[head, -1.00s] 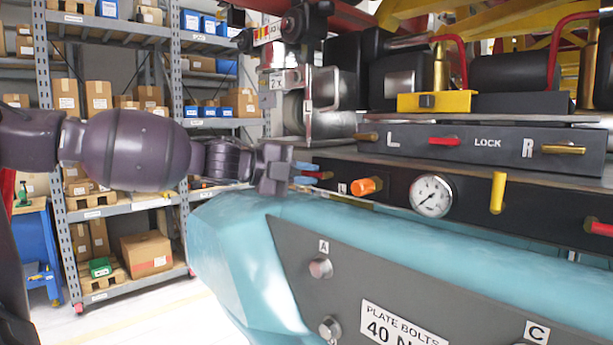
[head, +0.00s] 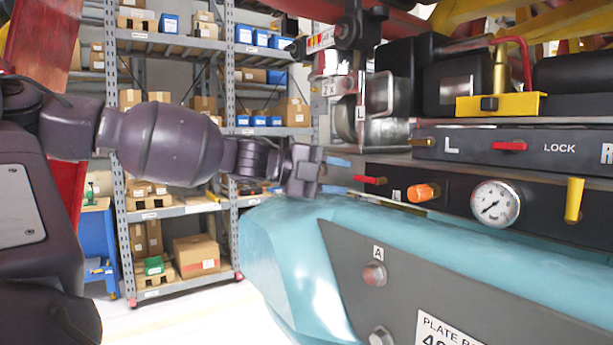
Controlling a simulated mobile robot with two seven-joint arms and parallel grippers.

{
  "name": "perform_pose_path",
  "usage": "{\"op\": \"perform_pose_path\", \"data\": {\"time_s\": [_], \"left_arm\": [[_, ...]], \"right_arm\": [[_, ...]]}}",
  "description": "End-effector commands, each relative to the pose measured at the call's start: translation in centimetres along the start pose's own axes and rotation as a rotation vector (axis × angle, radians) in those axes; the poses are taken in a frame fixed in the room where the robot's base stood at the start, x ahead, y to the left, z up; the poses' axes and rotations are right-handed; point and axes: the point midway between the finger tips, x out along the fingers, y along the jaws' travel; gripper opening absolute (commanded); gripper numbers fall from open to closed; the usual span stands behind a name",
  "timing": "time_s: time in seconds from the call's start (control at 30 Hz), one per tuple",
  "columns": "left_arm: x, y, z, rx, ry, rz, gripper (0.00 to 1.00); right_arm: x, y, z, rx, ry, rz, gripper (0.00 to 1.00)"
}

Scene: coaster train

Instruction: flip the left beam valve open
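The left beam valve shows as a small red handle (head: 371,180) at the left end of the dark beam panel (head: 457,203). The handle lies nearly level, roughly along the panel. My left gripper (head: 343,176) comes in from the left. Its two blue-tipped fingers are apart, one above the other, with nothing seen between them. The fingertips are just left of the handle and look clear of it. My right gripper is not in view.
Right of the valve are an orange knob (head: 423,193), a pressure gauge (head: 495,204) and a yellow lever (head: 574,200). The lock bar (head: 559,148) with a red handle (head: 509,146) is above. A teal body (head: 290,250) lies below. Shelves (head: 180,212) stand behind.

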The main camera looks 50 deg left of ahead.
Motion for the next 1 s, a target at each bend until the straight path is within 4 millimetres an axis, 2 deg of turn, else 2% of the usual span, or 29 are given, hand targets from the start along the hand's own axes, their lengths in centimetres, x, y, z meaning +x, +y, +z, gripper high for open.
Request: {"op": "perform_pose_path", "data": {"time_s": [0.2,0.4,0.6,1.0], "left_arm": [[-3.4,-0.1,0.0,0.002,-0.004,-0.002,0.40],[-5.6,-0.1,0.0,0.000,-0.002,-0.001,0.40],[-6.4,-0.1,0.0,-0.001,0.000,-0.002,0.40],[-6.4,0.0,0.0,-0.002,0.000,-0.002,0.40]], "right_arm": [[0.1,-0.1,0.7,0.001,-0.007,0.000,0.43],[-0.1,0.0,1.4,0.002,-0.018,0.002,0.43],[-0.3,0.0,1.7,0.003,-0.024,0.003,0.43],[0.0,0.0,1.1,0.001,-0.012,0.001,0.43]]}}
